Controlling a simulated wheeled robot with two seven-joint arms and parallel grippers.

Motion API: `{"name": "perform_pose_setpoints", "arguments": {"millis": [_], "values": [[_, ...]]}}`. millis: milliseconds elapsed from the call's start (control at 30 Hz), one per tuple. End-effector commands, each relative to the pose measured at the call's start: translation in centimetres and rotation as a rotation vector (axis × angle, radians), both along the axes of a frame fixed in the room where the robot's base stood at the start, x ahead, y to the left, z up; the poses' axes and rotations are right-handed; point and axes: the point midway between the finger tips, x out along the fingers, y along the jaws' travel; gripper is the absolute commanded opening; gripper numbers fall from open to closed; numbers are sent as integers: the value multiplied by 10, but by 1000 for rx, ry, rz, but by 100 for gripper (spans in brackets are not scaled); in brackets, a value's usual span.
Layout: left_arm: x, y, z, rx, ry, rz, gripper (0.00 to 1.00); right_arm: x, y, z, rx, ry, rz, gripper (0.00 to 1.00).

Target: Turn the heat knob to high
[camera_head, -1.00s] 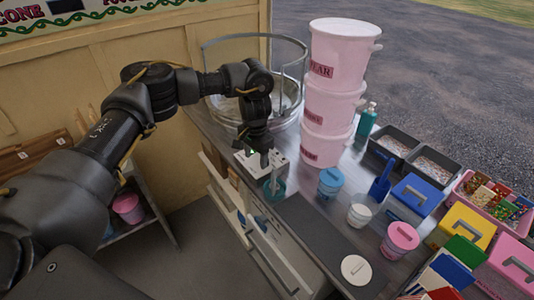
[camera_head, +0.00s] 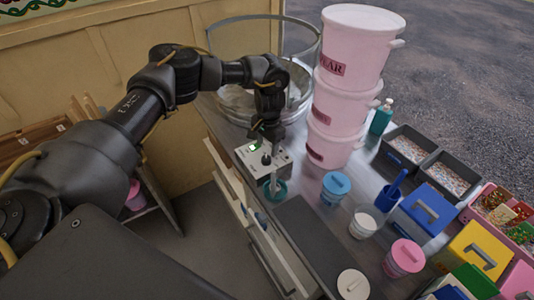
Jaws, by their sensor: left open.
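The heat knob (camera_head: 266,160) is a small dark knob on top of a white control box (camera_head: 283,158) at the counter's left edge. A small green-lit display (camera_head: 254,148) shows beside it on the box. My left gripper (camera_head: 268,139) points down just above the back of the box, open. It looks apart from the knob, though the small gap is hard to judge. Which way the knob points is too small to read. My right gripper is out of view.
A clear-walled round metal bowl (camera_head: 232,100) stands behind the box. Stacked pink tubs (camera_head: 345,105) rise to the right. A teal cup (camera_head: 277,194) with a stick stands close in front of the box. Lidded pots and colored boxes fill the counter's right side; a dark mat (camera_head: 312,228) is bare.

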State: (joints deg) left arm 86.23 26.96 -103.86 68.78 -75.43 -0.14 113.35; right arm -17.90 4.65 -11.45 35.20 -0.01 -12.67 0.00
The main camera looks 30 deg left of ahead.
Motion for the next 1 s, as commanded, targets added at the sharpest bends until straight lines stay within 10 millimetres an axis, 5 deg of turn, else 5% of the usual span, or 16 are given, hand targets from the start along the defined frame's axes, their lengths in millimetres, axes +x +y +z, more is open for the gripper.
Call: {"name": "perform_pose_setpoints", "arguments": {"millis": [300,733,1000], "values": [[0,2,-49,0,2,-1,55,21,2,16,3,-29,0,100],[1,3,-62,0,0,-1,55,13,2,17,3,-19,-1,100],[1,3,-61,-1,0,-1,22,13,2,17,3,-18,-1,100]]}}
